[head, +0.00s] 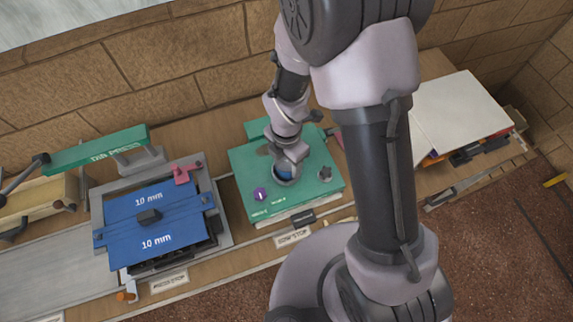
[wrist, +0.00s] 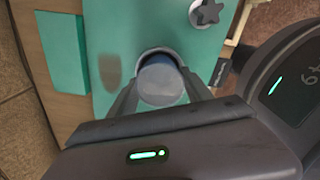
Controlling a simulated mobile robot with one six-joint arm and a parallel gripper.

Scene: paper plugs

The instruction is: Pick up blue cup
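The blue cup (head: 284,173) is on the green board (head: 243,165), mostly covered by my gripper (head: 287,163) in the head view. In the wrist view the blue-grey round top of the cup (wrist: 160,82) sits between the two fingers of my gripper (wrist: 160,84), with a dark ring around its far side. One finger is on each side, very close to the cup. Whether they press on it, I cannot tell. The cup looks upright and still at the board.
The board also carries a purple knob (head: 261,194) and a dark star-shaped knob (head: 325,173). Blue plates marked 10 mm (head: 152,222) stand left. A green press lever (head: 97,149) is farther left. White sheets (head: 455,112) lie right. A brick wall closes the back.

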